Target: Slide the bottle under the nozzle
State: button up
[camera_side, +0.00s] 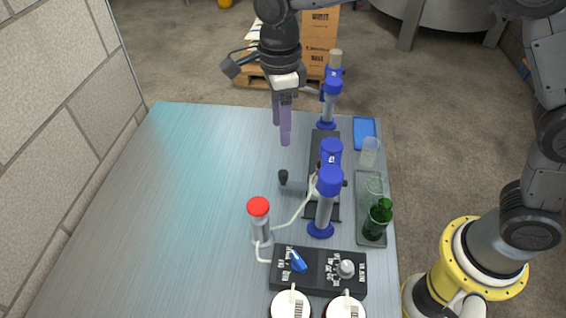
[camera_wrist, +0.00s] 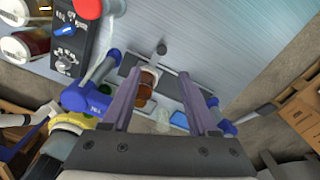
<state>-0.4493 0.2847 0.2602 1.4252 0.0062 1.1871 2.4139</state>
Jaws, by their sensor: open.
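A brown bottle (camera_wrist: 148,86) with a pale label stands on a dark strip (camera_wrist: 170,82) in the wrist view. In the side view the dark strip (camera_side: 325,150) runs between two blue-and-grey stands, and the near stand (camera_side: 325,205) hides most of the bottle. I cannot clearly make out the nozzle; the stand heads are above the strip. My gripper (camera_side: 281,138) is open and empty, high above the table and left of the far stand (camera_side: 328,100). In the wrist view the bottle shows between its fingers (camera_wrist: 158,75), but well below them.
A black control box (camera_side: 318,270) and a red-capped post (camera_side: 259,225) with a hose are near the front. A small black knob (camera_side: 283,177) stands left of the strip. A tray (camera_side: 370,185) with a green bottle (camera_side: 377,220) is at right. The table's left side is clear.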

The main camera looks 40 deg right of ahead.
aim_at(283, 173)
jog(key=shift+n, duration=0.5)
jog(key=f, duration=1.4)
jog(key=shift+d, duration=0.3)
grip_shut()
dwell(0.5)
